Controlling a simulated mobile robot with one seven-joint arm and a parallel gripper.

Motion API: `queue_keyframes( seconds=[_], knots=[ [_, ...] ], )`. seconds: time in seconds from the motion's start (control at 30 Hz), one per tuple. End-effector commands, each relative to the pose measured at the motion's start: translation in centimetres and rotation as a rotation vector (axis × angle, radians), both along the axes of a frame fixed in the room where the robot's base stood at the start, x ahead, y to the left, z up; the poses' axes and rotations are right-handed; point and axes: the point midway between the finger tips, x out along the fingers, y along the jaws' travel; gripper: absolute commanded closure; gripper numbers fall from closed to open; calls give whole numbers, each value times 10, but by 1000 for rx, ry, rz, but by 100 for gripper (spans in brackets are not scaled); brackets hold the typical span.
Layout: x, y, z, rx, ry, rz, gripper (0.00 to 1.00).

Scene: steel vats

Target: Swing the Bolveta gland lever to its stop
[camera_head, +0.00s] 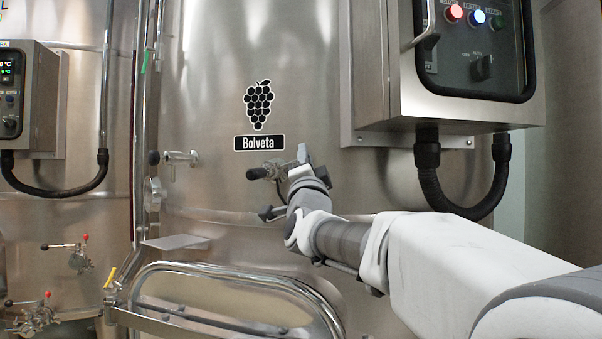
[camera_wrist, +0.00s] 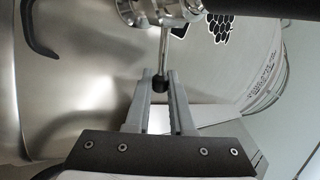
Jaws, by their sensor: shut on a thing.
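The Bolveta vat (camera_head: 215,75) is a steel tank with a grape emblem and a black Bolveta label (camera_head: 260,143). Below the label a metal gland fitting (camera_head: 272,170) with a dark end sticks out. It also shows at the top of the wrist view (camera_wrist: 160,10). From it a thin lever (camera_wrist: 164,48) with a dark knob reaches between my fingers. My gripper (camera_head: 301,163) is at the right of the fitting. In the wrist view my gripper (camera_wrist: 160,84) is shut on the lever's knob end. In the head view my gripper and wrist hide the lever.
A second fitting with a black knob (camera_head: 180,158) is to the left on the vat. A control box (camera_head: 465,60) with thick hoses hangs at the right. An oval manway with a tubular frame (camera_head: 225,275) is below. Another vat with valves (camera_head: 78,258) stands left.

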Motion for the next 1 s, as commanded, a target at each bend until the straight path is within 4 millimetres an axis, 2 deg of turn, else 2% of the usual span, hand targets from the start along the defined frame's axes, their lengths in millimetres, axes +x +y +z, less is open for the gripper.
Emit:
queue_keyframes(
  seconds=[0.03, 0.23, 0.9, 0.93, 1.0],
  knots=[
    [0, 0, -8, 28, -8, 1, 100],
    [0, -2, -13, 120, -27, 0, 100],
    [0, -4, -15, 180, -40, -1, 100],
    [0, -4, -15, 180, -40, -1, 77],
    [0, -4, -15, 180, -40, -1, 64]
  ],
)
